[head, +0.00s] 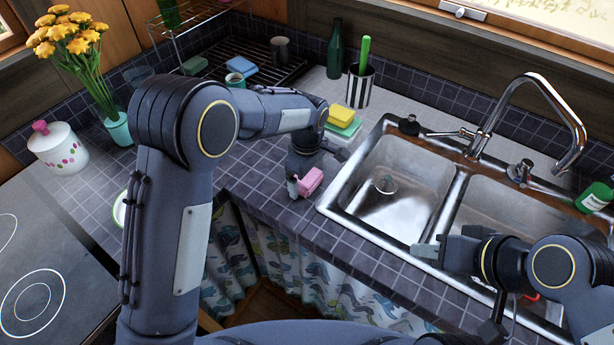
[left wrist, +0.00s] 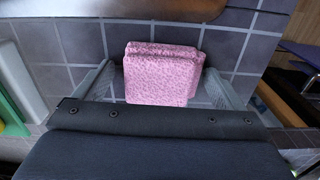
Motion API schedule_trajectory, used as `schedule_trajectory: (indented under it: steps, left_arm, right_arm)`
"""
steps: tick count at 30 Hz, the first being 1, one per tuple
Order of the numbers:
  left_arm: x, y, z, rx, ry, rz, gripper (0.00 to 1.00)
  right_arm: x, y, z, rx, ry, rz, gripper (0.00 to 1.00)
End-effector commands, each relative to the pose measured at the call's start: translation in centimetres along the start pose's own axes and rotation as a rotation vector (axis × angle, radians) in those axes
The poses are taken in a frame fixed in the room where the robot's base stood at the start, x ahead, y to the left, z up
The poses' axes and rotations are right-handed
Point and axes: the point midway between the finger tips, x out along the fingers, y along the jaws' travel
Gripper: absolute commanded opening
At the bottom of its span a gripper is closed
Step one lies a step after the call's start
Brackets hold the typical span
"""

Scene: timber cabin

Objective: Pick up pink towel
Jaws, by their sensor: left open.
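The pink towel (head: 310,181) is a small folded block on the dark tiled counter, close to the front edge and left of the sink. In the left wrist view the pink towel (left wrist: 162,74) lies between the two fingers. My left gripper (head: 308,186) points down over the towel and is open, with a finger on each side of it; some tile shows between towel and fingers in the left wrist view (left wrist: 160,88). My right gripper (head: 434,248) is over the front of the sink, away from the towel; its fingers are partly seen and its opening is unclear.
A double steel sink (head: 395,172) with a tap lies right of the towel. Yellow and green sponges (head: 342,120) and a striped cup (head: 360,86) stand behind. A stove (head: 40,270), a lidded jar (head: 58,148) and flowers (head: 72,45) are at the left.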

Motion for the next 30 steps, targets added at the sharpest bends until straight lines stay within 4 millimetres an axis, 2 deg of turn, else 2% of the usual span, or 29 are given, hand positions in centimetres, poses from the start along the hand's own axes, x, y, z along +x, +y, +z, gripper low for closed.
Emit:
schedule_trajectory:
  steps: [5, 6, 15, 17, 25, 30]
  left_arm:
    - [0.1, 0.0, 0.0, 0.001, 0.0, 0.0, 0.91]
    - [0.1, 0.0, 0.0, 0.001, 0.0, 0.0, 0.88]
    - [0.0, 0.0, 0.0, 0.001, 0.0, 0.0, 0.49]
    - [0.0, 0.0, 0.0, 0.001, 0.0, 0.0, 0.43]
    - [-0.2, 0.0, 0.0, 0.001, 0.0, 0.001, 0.43]
    - [-1.3, 0.1, 0.0, 0.001, 0.001, 0.003, 0.43]
  right_arm:
    - [0.0, 0.0, 0.0, 0.0, 0.0, 0.0, 0.36]
    - [0.0, 0.0, 0.0, 0.0, 0.0, 0.0, 0.36]
    - [0.0, 0.0, 0.0, 0.0, 0.0, 0.0, 0.36]
    - [0.0, 0.0, 0.0, 0.0, 0.0, 0.0, 0.36]
    - [0.1, 0.0, 0.0, 0.0, 0.0, 0.0, 0.36]
    - [0.2, 0.1, 0.1, 0.0, 0.0, 0.0, 0.36]
